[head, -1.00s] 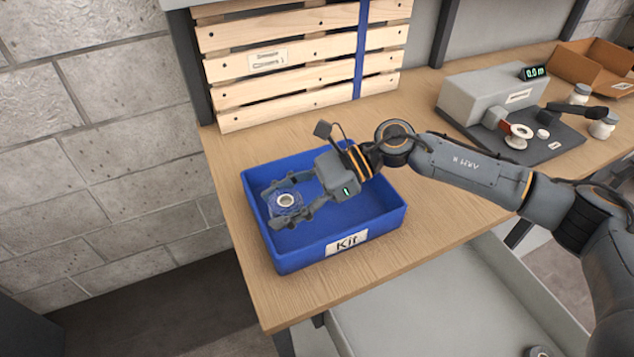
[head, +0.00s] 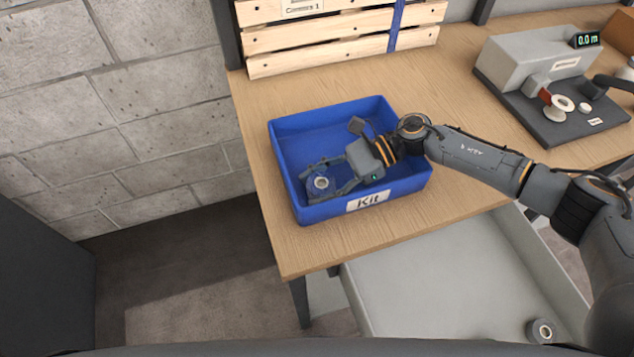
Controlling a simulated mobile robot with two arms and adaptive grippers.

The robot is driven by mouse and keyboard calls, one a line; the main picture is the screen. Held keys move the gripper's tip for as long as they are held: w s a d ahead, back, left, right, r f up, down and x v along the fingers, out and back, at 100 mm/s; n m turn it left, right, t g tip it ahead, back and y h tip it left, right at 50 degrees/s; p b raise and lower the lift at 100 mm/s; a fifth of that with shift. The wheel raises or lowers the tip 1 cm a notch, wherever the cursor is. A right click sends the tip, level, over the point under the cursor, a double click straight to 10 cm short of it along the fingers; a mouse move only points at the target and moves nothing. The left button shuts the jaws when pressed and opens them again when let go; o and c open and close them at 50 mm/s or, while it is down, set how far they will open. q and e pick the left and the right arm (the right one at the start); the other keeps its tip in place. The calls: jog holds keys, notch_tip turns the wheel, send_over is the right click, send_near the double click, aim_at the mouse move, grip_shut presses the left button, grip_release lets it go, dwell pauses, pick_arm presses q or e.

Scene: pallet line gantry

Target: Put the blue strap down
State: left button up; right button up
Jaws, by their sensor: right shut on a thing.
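The blue strap is a coiled roll (head: 318,185) with a pale core. It is inside the left end of the blue Kit bin (head: 411,183), below the rim. My right gripper (head: 315,183) reaches into the bin from the right, with its fingers shut on either side of the roll. Whether the roll touches the bin floor is not clear. My left gripper is not in view.
The bin stands on a wooden bench (head: 262,104) near its left front edge. A slatted wood panel (head: 345,38) with a blue band stands behind. A grey device (head: 540,60) reading 0.0 m is at right. A grey open tray (head: 440,290) below holds another roll (head: 541,330).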

aim_at(329, 180)
jog(key=shift+f+b, duration=0.2)
jog(key=shift+b, duration=0.15)
jog(key=o, duration=1)
jog(key=shift+r, duration=0.1)
jog(key=shift+r+p, duration=0.25)
jog(key=shift+p, duration=0.2)
jog(key=b+v, duration=0.2)
jog(key=v, duration=0.4)
jog(key=shift+w+d+f, duration=0.1)
jog(key=shift+d, duration=0.2)
jog(key=shift+w+d+r, duration=0.1)
jog(key=shift+d+r, duration=0.2)
jog(key=shift+d, duration=0.1)
